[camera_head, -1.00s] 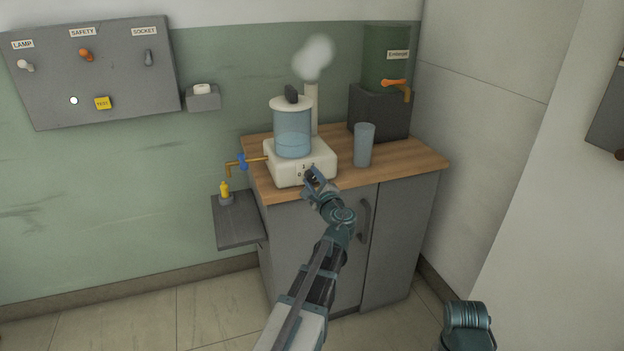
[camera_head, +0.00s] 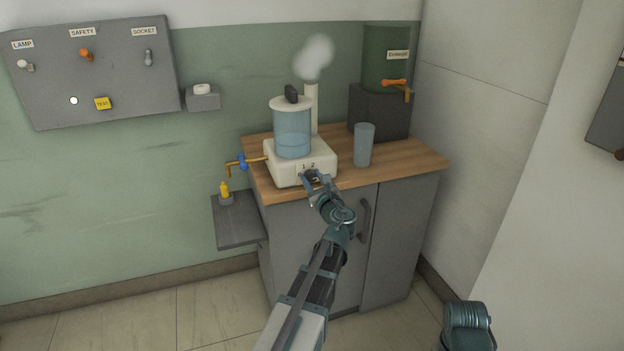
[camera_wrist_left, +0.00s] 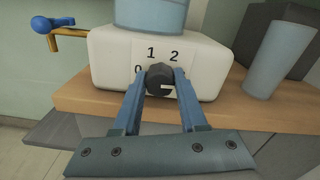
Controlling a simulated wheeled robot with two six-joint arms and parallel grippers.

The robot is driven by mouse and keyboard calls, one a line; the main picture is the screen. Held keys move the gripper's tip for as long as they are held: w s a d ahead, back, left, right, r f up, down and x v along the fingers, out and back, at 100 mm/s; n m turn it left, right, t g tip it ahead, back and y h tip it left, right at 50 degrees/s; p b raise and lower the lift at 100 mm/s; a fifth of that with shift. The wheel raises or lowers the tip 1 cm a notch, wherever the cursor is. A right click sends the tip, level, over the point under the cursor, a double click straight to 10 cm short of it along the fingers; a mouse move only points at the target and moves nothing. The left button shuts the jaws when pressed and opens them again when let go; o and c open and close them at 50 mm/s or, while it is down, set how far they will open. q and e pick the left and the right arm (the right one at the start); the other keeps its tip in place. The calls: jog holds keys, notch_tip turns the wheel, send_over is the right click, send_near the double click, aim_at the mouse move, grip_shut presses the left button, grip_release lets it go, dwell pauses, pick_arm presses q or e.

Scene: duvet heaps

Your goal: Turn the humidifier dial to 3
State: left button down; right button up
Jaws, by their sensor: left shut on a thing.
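The humidifier has a white base (camera_head: 288,163) with a clear blue water tank (camera_head: 293,132), and stands on the wooden counter top. In the left wrist view its dial (camera_wrist_left: 159,77) is a dark round knob on the front of the white base (camera_wrist_left: 210,68). The marks 0, 1 and 2 show around the dial; any 3 is hidden. A pale line on the knob points to the right. My left gripper (camera_head: 313,177) is shut on the dial, with one blue finger on each side in the left wrist view (camera_wrist_left: 160,82).
A grey-blue cup (camera_head: 364,146) stands right of the humidifier. A green dispenser (camera_head: 385,60) with an orange-handled tap is behind it. A blue-handled tap (camera_head: 243,162) sticks out at the left above a low grey shelf (camera_head: 238,232). White vapour rises above the humidifier.

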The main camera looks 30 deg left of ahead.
pick_arm(q)
jog(key=shift+s+m, duration=0.1)
jog(key=shift+m, duration=0.2)
dwell(0.4)
jog(key=shift+c, duration=2.2)
grip_release()
jog(key=shift+d, duration=0.1)
jog(key=v, duration=1.3)
jog(key=shift+s+d, duration=0.2)
jog(key=shift+s, duration=0.05)
